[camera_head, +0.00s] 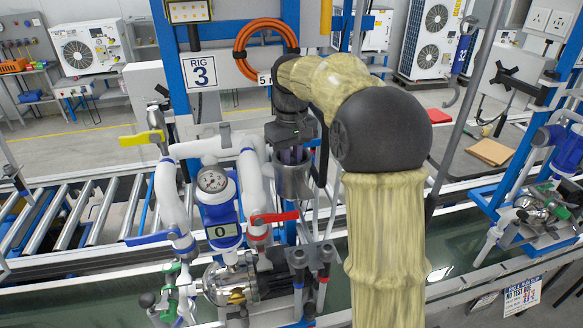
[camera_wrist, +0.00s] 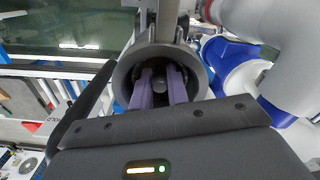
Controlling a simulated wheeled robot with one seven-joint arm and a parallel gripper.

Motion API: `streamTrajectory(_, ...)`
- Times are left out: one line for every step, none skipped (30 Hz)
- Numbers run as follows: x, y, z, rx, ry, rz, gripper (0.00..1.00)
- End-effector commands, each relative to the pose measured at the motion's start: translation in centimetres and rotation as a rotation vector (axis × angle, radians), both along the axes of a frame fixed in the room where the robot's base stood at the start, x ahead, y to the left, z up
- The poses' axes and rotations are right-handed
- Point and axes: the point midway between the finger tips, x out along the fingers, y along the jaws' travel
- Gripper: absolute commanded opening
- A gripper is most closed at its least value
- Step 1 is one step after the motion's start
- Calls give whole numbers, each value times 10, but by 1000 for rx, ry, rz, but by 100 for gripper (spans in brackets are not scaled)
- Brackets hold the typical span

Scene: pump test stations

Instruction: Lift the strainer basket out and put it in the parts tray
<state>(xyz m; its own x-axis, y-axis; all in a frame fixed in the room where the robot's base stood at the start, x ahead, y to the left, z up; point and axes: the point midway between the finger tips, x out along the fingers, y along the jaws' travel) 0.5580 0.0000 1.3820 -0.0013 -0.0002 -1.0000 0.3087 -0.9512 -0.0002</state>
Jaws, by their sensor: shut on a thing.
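My gripper (camera_head: 291,156) points down into the open top of a grey cylindrical strainer housing (camera_head: 293,187) beside the white pipes of Rig 3. In the wrist view its two purple fingers (camera_wrist: 160,78) reach inside the round rim of the housing (camera_wrist: 125,76). They are shut on a small grey part between them, seemingly the top of the strainer basket (camera_wrist: 158,87). The basket's body is hidden inside the housing and behind the fingers. I cannot make out the parts tray in either view.
White pipes (camera_head: 254,190), a red lever (camera_head: 274,217) and a gauge (camera_head: 213,181) crowd the left of the housing. A blue rig post (camera_head: 172,80) stands behind. A roller conveyor (camera_head: 85,215) lies left. A dark bench with brown card (camera_head: 489,151) is at right.

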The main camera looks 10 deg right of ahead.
Motion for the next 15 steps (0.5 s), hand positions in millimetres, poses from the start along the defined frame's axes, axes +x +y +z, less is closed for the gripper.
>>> streamTrajectory(1,0,8,0,-5,0,5)
streamTrajectory(1,0,13,0,-6,0,5)
streamTrajectory(1,0,20,0,-6,0,5)
streamTrajectory(1,0,26,0,-6,0,5)
streamTrajectory(1,0,32,0,-7,0,5)
streamTrajectory(1,0,41,0,-7,0,5)
streamTrajectory(1,0,48,0,-7,0,5)
streamTrajectory(1,0,55,0,-7,-1,5)
streamTrajectory(1,-1,64,0,-7,-2,5)
streamTrajectory(1,-1,71,0,-7,-2,5)
streamTrajectory(1,-1,77,1,-6,-2,5)
streamTrajectory(1,-1,86,1,-5,-2,5)
streamTrajectory(1,-1,93,1,-5,-2,5)
streamTrajectory(1,-1,100,1,-6,-2,5)
streamTrajectory(1,-1,108,1,-6,-2,5)
